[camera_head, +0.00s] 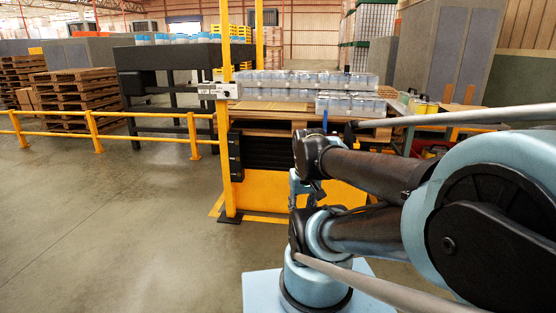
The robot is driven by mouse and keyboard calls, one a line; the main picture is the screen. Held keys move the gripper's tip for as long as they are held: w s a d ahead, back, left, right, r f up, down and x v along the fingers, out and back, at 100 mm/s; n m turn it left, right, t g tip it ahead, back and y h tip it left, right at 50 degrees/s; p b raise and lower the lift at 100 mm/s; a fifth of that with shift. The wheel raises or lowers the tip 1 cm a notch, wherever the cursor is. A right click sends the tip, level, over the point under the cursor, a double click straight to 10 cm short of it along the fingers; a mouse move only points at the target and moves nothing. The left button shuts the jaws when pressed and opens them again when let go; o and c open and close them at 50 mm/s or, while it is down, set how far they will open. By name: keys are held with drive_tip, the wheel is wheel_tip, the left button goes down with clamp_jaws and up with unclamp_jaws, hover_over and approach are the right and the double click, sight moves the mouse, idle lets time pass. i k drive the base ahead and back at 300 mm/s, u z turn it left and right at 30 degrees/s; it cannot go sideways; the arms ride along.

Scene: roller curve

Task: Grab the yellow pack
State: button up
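Small yellow items (421,107) stand on a surface at the right, behind my arm. They are too small to tell whether one is the yellow pack. My arm (375,172) fills the right and lower middle of the view. Small dark parts below its upper left joint may be my gripper (317,189), but its fingers are not clear. I see nothing held there. The arm hides part of the area behind it.
Shrink-wrapped packs (350,105) lie on a pallet station behind a yellow post (226,165). A yellow railing (93,132) runs left, before stacked wooden pallets (75,95) and a dark conveyor (165,60). The grey floor (100,230) at the left front is clear.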

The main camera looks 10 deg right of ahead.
sight(416, 106)
drive_tip(key=z, duration=0.05)
drive_tip(key=i, duration=1.1)
drive_tip(key=z, duration=0.35)
drive_tip(key=i, duration=1.1)
drive_tip(key=z, duration=1.05)
drive_tip(key=i, duration=1.15)
drive_tip(key=z, duration=0.6)
